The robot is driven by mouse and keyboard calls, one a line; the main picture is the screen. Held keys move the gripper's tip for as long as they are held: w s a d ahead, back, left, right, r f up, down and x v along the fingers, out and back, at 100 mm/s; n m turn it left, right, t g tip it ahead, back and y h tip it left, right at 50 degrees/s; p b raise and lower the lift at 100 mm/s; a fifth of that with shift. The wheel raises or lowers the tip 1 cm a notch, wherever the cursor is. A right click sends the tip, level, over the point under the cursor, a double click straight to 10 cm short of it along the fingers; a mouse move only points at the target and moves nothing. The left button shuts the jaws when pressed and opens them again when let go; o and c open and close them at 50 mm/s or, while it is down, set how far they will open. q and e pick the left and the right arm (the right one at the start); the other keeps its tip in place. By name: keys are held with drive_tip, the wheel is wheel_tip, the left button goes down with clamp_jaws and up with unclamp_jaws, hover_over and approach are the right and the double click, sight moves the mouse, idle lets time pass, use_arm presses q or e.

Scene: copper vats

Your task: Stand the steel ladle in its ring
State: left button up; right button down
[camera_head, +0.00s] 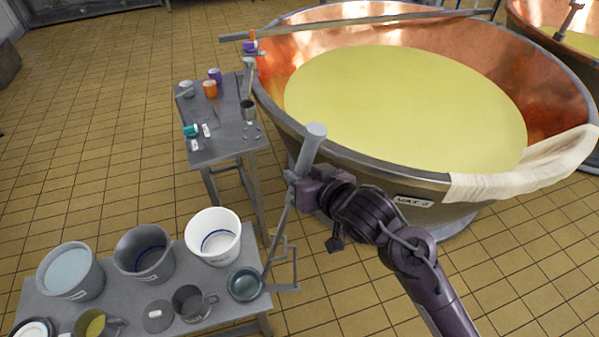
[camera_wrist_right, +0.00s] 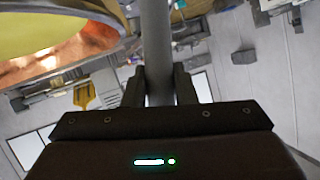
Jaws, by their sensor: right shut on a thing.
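My right gripper (camera_head: 301,189) is shut on the grey handle of the steel ladle (camera_head: 311,148), a little below its thick top end. The ladle leans, with its top toward the vat and its thin shaft running down to the left. A round dark bowl (camera_head: 245,284), which looks like the ladle's bowl, is at the right end of the front table. A thin metal bracket (camera_head: 294,268) stands close beside it; I cannot tell its ring from the bowl's rim. In the right wrist view the handle (camera_wrist_right: 157,50) passes between both fingers (camera_wrist_right: 158,88). My left gripper is out of view.
The front table (camera_head: 206,318) holds a white bucket (camera_head: 213,237), grey buckets, jugs and a small lid. A small table (camera_head: 222,150) behind it carries cups and small items. The copper vat (camera_head: 400,183) with pale yellow liquid stands behind my right arm. Tiled floor is clear at left.

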drive_tip(key=shift+p, duration=0.6)
idle(0.6)
drive_tip(key=c, duration=1.1)
unclamp_jaws()
drive_tip(key=shift+s+f, duration=0.1)
